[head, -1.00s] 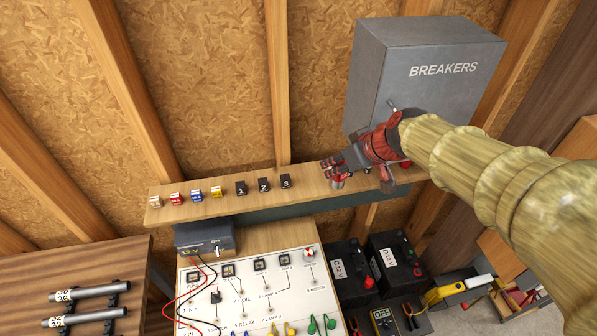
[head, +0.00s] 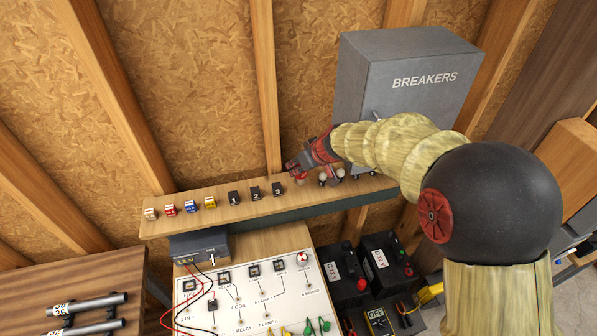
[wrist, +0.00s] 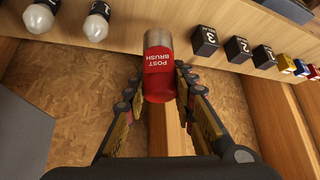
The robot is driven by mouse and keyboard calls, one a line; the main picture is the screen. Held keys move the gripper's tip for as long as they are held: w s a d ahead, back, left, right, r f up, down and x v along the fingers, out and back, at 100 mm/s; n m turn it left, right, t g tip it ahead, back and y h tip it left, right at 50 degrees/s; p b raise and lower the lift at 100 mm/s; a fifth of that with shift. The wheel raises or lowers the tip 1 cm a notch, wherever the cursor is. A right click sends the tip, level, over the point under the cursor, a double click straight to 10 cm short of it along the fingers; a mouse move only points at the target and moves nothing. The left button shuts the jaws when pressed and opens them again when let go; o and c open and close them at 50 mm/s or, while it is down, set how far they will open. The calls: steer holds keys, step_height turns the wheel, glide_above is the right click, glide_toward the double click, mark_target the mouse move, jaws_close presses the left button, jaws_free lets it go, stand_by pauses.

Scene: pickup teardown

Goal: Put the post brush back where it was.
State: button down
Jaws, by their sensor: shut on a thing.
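The post brush (wrist: 158,82) is a red cylinder with a grey metal end and the white label "POST BRUSH", seen in the wrist view. My gripper (wrist: 158,92) is shut on its red body, with one finger on each side. In the head view my gripper (head: 296,166) is at the wooden shelf (head: 215,212), just right of the black block marked 3 (head: 277,189). A little of the red brush (head: 302,180) shows below the fingers there. I cannot tell whether the brush touches the shelf.
Two bulbs (head: 323,179) stand on the shelf right of my gripper. Black numbered blocks and coloured fuse blocks (head: 189,204) stand to the left. The grey BREAKERS box (head: 385,90) is behind my arm. A test board (head: 245,290) and batteries (head: 340,275) are below.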

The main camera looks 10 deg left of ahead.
steer(key=shift+w+f, duration=0.1)
steer(key=shift+f, duration=1.55)
steer(key=shift+f, duration=0.2)
steer(key=c, duration=1.5)
jaws_free()
steer(key=shift+r, duration=0.2)
steer(key=b+v, duration=0.1)
steer(key=v, duration=1.1)
